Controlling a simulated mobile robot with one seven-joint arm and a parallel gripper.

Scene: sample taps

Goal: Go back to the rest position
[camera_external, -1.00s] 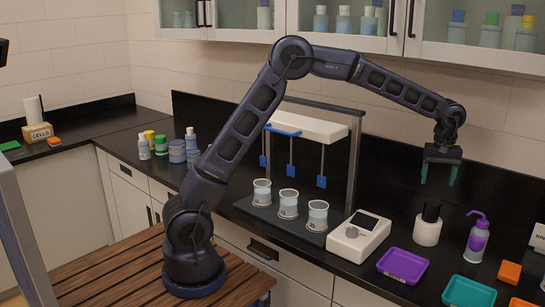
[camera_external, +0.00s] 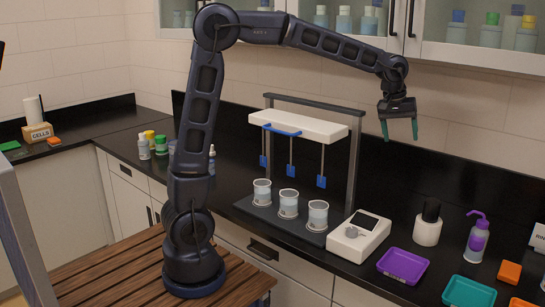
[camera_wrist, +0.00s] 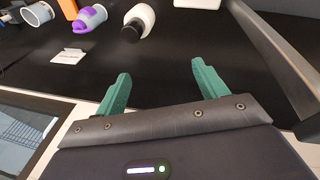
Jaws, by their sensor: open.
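My gripper (camera_external: 400,130) hangs in the air high above the back counter, with its two green fingers pointing down and spread apart. Nothing is between the fingers. It is right of the stirrer stand and above the white device. In the wrist view my gripper (camera_wrist: 163,90) also shows open and empty, over bare black counter. My arm is raised, with its elbow near the upper cabinets.
The stirrer stand (camera_external: 300,127) holds paddles over several beakers. A white device (camera_external: 343,246), a black-capped bottle (camera_external: 427,229), a purple tray (camera_external: 403,268), a teal tray (camera_external: 468,292) and a wash bottle (camera_external: 476,241) stand to the right. Glass cabinets hang above.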

